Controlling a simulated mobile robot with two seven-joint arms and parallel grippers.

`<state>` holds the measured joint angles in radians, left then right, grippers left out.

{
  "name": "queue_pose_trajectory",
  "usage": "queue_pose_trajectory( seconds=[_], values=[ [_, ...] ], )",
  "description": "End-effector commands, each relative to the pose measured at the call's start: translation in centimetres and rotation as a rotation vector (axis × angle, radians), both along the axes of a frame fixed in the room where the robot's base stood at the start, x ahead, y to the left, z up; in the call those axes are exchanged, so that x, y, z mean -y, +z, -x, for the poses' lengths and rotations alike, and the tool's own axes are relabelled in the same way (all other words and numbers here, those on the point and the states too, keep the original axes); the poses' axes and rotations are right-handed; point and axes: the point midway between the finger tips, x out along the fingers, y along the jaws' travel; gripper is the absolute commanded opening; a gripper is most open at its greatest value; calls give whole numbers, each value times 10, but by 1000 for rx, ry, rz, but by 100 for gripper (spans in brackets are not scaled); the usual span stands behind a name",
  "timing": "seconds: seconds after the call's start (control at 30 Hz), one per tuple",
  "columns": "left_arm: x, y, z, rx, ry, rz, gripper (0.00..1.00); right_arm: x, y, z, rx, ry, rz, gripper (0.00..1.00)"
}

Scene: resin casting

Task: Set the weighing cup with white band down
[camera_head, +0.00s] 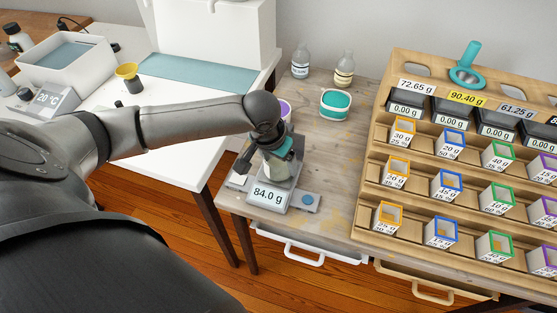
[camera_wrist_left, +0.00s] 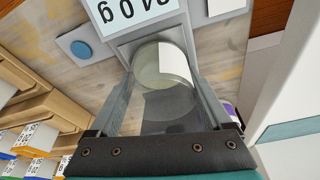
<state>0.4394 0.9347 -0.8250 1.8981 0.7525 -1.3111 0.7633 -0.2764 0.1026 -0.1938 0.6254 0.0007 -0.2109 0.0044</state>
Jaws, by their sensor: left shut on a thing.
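The weighing cup with white band (camera_wrist_left: 160,68) is between the fingers of my left gripper (camera_wrist_left: 163,95) in the left wrist view. It is clear, with a pale patch on its wall. My left gripper (camera_head: 279,168) is shut on it, pointing down over the grey scale (camera_head: 292,200) in the head view. The scale reads 84.0 g, and the cup appears to be on or just above its plate. The wrist and fingers hide most of the cup in the head view. My right gripper is not in view.
A wooden rack (camera_head: 375,172) with several coloured-rim boxes stands to the right. Two bottles (camera_head: 301,62) and a teal-topped tub (camera_head: 335,103) stand behind the scale. A purple-rimmed cup (camera_head: 285,108) is partly hidden behind my wrist. Bare tabletop (camera_head: 335,160) lies right of the scale.

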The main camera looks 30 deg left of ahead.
Motion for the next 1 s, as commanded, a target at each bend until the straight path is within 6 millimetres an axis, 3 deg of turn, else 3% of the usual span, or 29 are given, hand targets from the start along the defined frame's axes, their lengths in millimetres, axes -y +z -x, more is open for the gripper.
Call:
queue_pose_trajectory(
  seconds=[0.03, 0.07, 0.2, 0.53, 1.0],
  values=[
    [0, -2, 0, -1, 1, 1, 25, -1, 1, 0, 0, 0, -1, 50],
    [0, -2, 0, -1, 0, 1, 84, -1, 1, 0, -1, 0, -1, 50],
    [0, -2, 0, -1, 0, 1, 99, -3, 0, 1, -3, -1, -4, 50],
    [0, 3, 0, 1, -1, -1, 100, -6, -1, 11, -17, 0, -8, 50],
    [0, 92, 24, 0, 0, 0, 100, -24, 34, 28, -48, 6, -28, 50]
  ],
)
